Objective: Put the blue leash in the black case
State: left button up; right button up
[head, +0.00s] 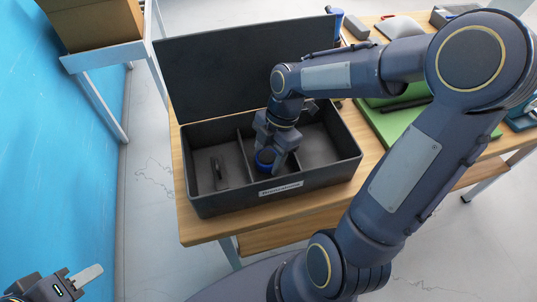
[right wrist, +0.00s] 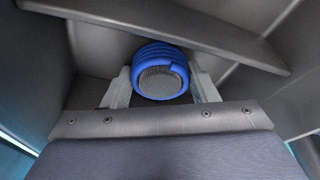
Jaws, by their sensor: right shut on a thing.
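The black case (head: 318,184) stands on the table with its lid (head: 215,75) raised at the back and dividers inside. My right gripper (head: 270,155) reaches down into the case's middle compartment. It is shut on the blue leash (head: 265,160), a round coil low inside the case walls. In the right wrist view the blue leash (right wrist: 150,53) sits between the two grey fingers, with a grey ribbed round face showing. I cannot tell whether it touches the case floor. My left gripper (head: 87,277) is at the bottom left, away from the case; its opening is unclear.
A small dark object (head: 218,175) stands in the case's left compartment. The wooden table (head: 185,215) carries a green board (head: 400,122) and other items to the right, partly behind my right arm. A cardboard box (head: 95,22) stands on a rack at the upper left.

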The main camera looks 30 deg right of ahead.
jog(key=shift+f, duration=0.15)
jog(key=o, duration=1)
jog(key=shift+d+r, duration=0.1)
jog(key=shift+r, duration=0.3)
jog(key=p+v, duration=0.1)
jog(key=v, duration=1)
jog(key=shift+r, duration=0.3)
jog(key=shift+d, duration=0.1)
